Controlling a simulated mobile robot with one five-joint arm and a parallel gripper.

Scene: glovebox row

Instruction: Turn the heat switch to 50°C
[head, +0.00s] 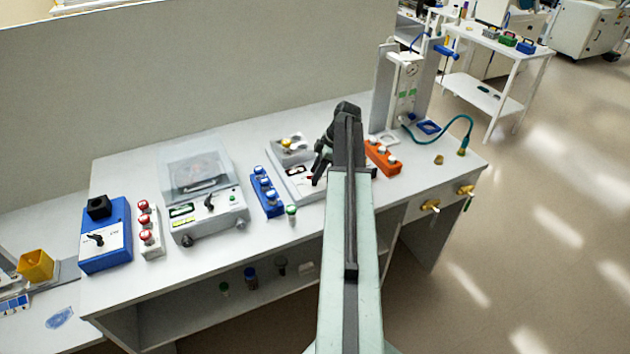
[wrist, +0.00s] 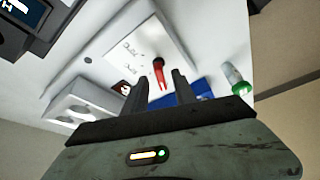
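The red switch lever (wrist: 159,72) stands on the white top of a bench device (wrist: 140,45), beside small dark lettering too blurred to read. In the head view this pale device (head: 287,178) sits in the middle right of the bench, partly hidden by my arm. My gripper (wrist: 158,92) is open, with a dark finger on each side of the lever's line. The lever shows between the fingertips and appears just beyond them; I cannot tell whether they touch. In the head view my gripper (head: 317,172) hangs low over the device.
A blue rack of vials (head: 266,192) stands left of the device, with a green-capped vial (head: 291,212) near it. An orange rack (head: 382,157) stands right of my arm. Farther left are a clear-lidded machine (head: 205,200), red-capped vials (head: 148,228) and a blue switch box (head: 107,237).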

